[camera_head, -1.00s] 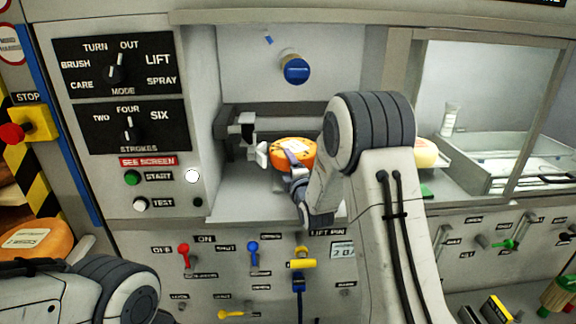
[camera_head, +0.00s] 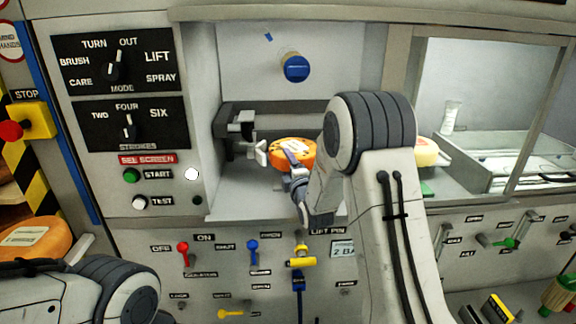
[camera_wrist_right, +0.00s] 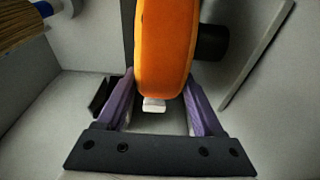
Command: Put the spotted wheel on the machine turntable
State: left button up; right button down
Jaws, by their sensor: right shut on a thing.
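The spotted wheel (camera_head: 296,153), orange with dark spots on top, is inside the machine's recess in the head view. My right gripper (camera_head: 287,158) is shut on it, reaching in from the front. In the right wrist view the orange wheel (camera_wrist_right: 165,45) stands between the purple fingers of my right gripper (camera_wrist_right: 157,95). The machine turntable cannot be made out; the wheel and my right arm cover the middle of the recess. Of my left arm only a link shows at the lower left; its gripper is out of view.
A grey clamp-like fixture (camera_head: 242,128) stands left of the wheel, and a blue knob (camera_head: 296,68) is on the back wall. A pale wheel (camera_head: 426,153) sits right of my arm. Another orange wheel (camera_head: 36,238) lies at the left. Levers line the front panel below.

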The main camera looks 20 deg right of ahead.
grip_release()
jog(key=shift+r, duration=0.3)
jog(key=shift+f, duration=0.45)
jog(key=s+b, duration=0.3)
jog(key=s, duration=0.7)
jog(key=s+a+f+m+g+y+p, duration=0.25)
jog(key=s+a+g, duration=0.3)
jog(key=a, duration=0.35)
jog(key=s+a+f+m+g+y+p, duration=0.1)
jog(key=s+a+m+g+p, duration=0.2)
jog(key=s+a, duration=0.45)
jog(key=s+a+m+g+p, duration=0.1)
jog(key=s+g, duration=0.3)
jog(key=s, duration=0.7)
jog(key=s+a+r+m+g+h+p, duration=0.1)
jog(key=s+a+m+g, duration=0.2)
jog(key=s, duration=0.8)
jog(key=shift+a+r+g, duration=0.2)
jog(key=shift+g, duration=1.05)
